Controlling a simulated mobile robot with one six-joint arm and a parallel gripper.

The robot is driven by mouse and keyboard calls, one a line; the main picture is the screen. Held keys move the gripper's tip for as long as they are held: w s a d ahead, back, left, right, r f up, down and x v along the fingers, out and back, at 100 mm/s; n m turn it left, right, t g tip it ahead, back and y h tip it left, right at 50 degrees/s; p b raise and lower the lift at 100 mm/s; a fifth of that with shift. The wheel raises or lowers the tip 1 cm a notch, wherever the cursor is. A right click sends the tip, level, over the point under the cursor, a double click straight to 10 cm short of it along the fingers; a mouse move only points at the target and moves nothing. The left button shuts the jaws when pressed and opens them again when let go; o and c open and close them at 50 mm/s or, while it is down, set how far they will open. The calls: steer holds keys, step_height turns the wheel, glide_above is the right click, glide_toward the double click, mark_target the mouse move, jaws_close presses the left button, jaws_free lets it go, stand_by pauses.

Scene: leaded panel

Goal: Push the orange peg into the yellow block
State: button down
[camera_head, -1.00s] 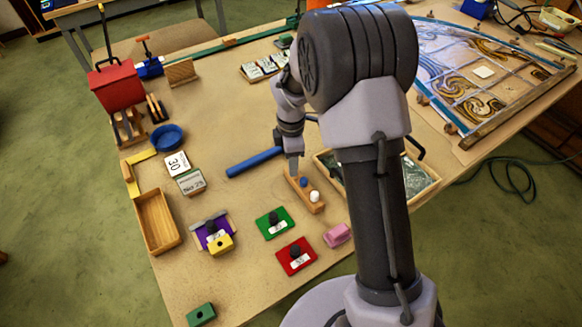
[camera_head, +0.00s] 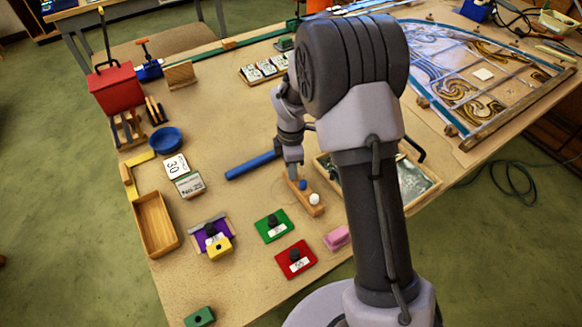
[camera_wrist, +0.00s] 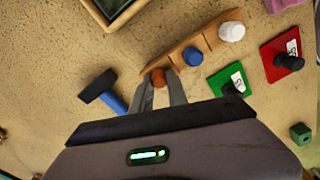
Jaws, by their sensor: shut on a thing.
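My gripper (camera_wrist: 159,86) is shut on the orange peg (camera_wrist: 158,77), seen between its fingertips in the wrist view. The peg is at one end of a wooden peg rack (camera_wrist: 207,41); I cannot tell whether it still sits in its hole. In the head view my gripper (camera_head: 293,171) is over the rack's far end (camera_head: 314,209), and the orange peg cannot be made out. The yellow block (camera_head: 219,248) has a dark hole and stands at the front edge of a purple fixture (camera_head: 209,234), left of my gripper. It is outside the wrist view.
The rack also holds a blue peg (camera_wrist: 193,56) and a white peg (camera_wrist: 231,31). A pink block (camera_head: 337,237) and blue-handled hammer (camera_wrist: 104,91) are near. A green block (camera_head: 200,316) is at the front edge.

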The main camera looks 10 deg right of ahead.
steer(key=shift+r+p, duration=0.7)
steer(key=shift+r, duration=0.1)
stand_by(0.6)
steer(key=shift+r+p, duration=1.5)
steer(key=shift+r, duration=0.25)
steer(key=c, duration=2)
jaws_free()
jaws_close()
